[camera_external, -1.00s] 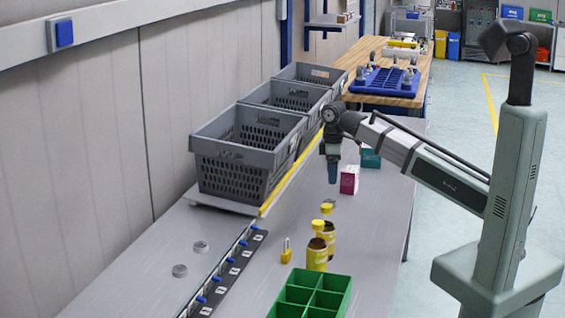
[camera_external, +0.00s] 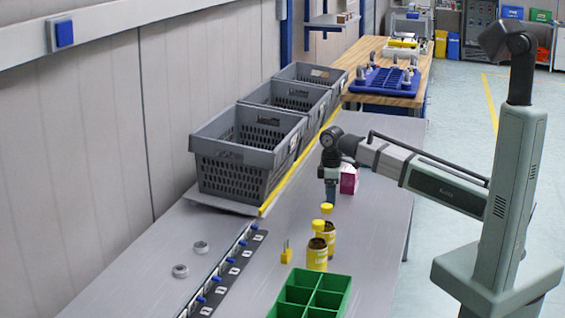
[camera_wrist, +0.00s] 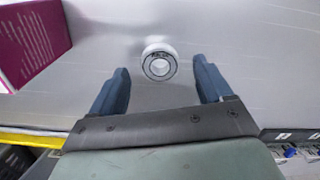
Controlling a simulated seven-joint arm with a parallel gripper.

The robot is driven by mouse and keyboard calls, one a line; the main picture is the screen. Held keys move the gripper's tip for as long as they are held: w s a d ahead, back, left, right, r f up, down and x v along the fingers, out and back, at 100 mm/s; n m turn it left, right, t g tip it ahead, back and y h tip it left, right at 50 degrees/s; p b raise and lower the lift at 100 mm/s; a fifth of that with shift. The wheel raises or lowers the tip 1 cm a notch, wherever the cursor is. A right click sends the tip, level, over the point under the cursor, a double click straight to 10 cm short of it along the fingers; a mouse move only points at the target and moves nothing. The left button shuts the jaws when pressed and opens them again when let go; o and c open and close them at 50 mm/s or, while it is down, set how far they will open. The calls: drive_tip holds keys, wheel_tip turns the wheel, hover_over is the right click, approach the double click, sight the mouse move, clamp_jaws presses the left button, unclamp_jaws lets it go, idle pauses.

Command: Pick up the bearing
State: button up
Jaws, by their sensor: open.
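The bearing (camera_wrist: 159,62) is a small pale metal ring with a dark inner band. It lies on the grey table, between and just beyond my fingertips in the wrist view. My gripper (camera_wrist: 162,70) is open, with a blue finger on each side and clear gaps to the ring. In the external view my gripper (camera_external: 330,195) points down low over the table, left of the magenta box. The bearing under it cannot be made out there. Two other grey rings (camera_external: 200,247) (camera_external: 180,271) lie at the left of the table.
The magenta box (camera_external: 349,180) stands close to my gripper and shows at upper left in the wrist view (camera_wrist: 33,42). Yellow bottles (camera_external: 317,255), a yellow padlock (camera_external: 286,254) and a green divided tray (camera_external: 312,295) are nearer. Grey crates (camera_external: 245,165) line the wall.

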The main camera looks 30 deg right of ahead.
drive_tip(key=shift+f, duration=0.8)
drive_tip(key=c, duration=1.2)
drive_tip(key=shift+r, duration=0.1)
